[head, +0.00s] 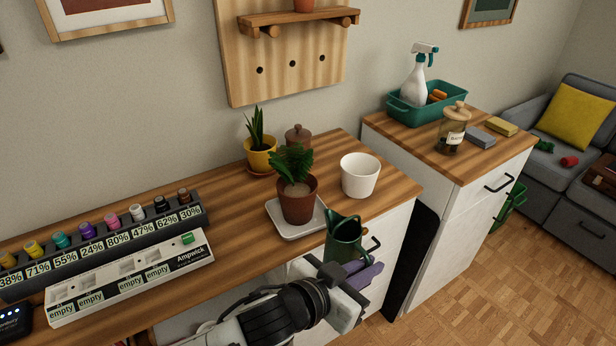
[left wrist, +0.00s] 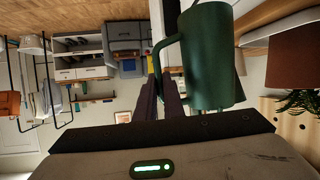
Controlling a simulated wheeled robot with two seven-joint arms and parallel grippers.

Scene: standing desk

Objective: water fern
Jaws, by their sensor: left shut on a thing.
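The fern (head: 292,162) grows in a brown terracotta pot (head: 298,204) on a white square tray (head: 272,210) on the wooden desk. The pot also shows at the right edge of the left wrist view (left wrist: 293,60), with fern leaves below it. A dark green watering can (head: 343,238) is held just in front of the tray, near the desk's front edge, and looks roughly upright. It fills the upper middle of the left wrist view (left wrist: 210,60). My left gripper (head: 364,274) is shut on the can's handle. My right gripper is not in view.
A white empty-looking pot (head: 360,175) stands right of the fern. A yellow pot (head: 260,157) with a spiky plant and a brown lidded jar (head: 298,138) stand behind. A rack of bottles (head: 100,238) and a white labelled strip (head: 130,275) lie left. A gap separates the right cabinet (head: 440,180).

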